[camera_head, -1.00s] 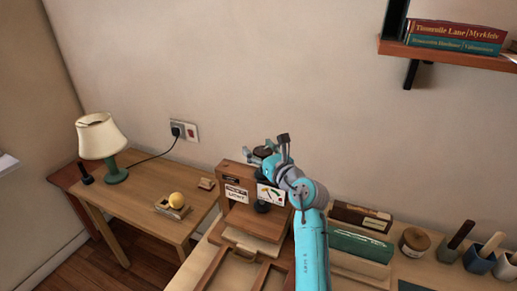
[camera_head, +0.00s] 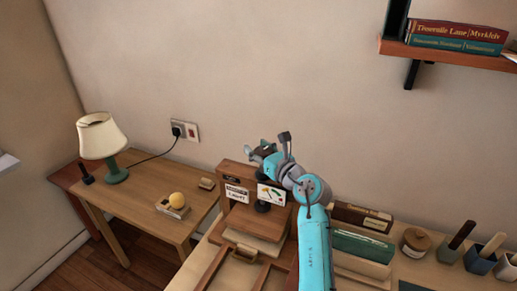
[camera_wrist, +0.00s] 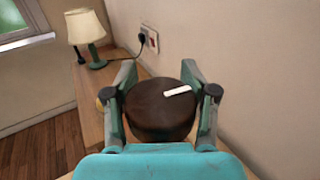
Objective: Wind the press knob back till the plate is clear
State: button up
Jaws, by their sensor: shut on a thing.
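The press (camera_head: 238,173) is a wooden frame standing on the bench, with a label and a gauge card on its front. Its plate (camera_head: 254,222) is a wooden board low in the frame, with a dark foot (camera_head: 263,207) just above it; whether they touch I cannot tell. The knob (camera_wrist: 160,112) is a dark brown round disc with a white mark pointing to the right in the wrist view. My gripper (camera_wrist: 160,98) is shut on the knob from above, one finger on each side. In the head view my gripper (camera_head: 265,152) hides most of the knob.
A side table at left holds a lamp (camera_head: 101,140) and a yellow ball on a small block (camera_head: 174,202). Books (camera_head: 362,217), a round jar (camera_head: 415,241) and several cups stand right of the press. A wall shelf (camera_head: 440,54) hangs at upper right.

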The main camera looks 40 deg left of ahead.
jog(key=n+g, duration=0.2)
jog(key=g, duration=0.1)
jog(key=n+g, duration=0.1)
jog(key=g, duration=0.2)
jog(key=s+n+g, duration=0.1)
jog(key=n+g, duration=0.1)
jog(key=shift+n+g+y, duration=0.3)
jog(key=shift+g, duration=0.1)
jog(key=shift+s+d+f+n+g+h, duration=0.15)
jog(key=shift+n+g+h, duration=0.1)
jog(key=shift+n+g, duration=0.45)
jog(key=shift+s+n+g+h, duration=0.15)
jog(key=shift+n+g+h, duration=0.2)
jog(key=shift+g, duration=0.55)
jog(key=shift+s+d+f+n+g+h, duration=0.1)
jog(key=shift+n+g+h, duration=0.1)
jog(key=shift+n+g, duration=0.3)
jog(key=shift+s+d+n+g+h, duration=0.1)
jog(key=shift+n+g+h, duration=0.15)
jog(key=shift+g, duration=0.45)
jog(key=shift+f+n+g+h, duration=0.15)
jog(key=shift+n+g+h, duration=0.15)
jog(key=shift+g, duration=0.1)
jog(key=o, duration=1)
jog(key=shift+c, duration=0.2)
jog(key=shift+a+r, duration=0.1)
jog(key=shift+r, duration=0.15)
jog(key=shift+r, duration=0.15)
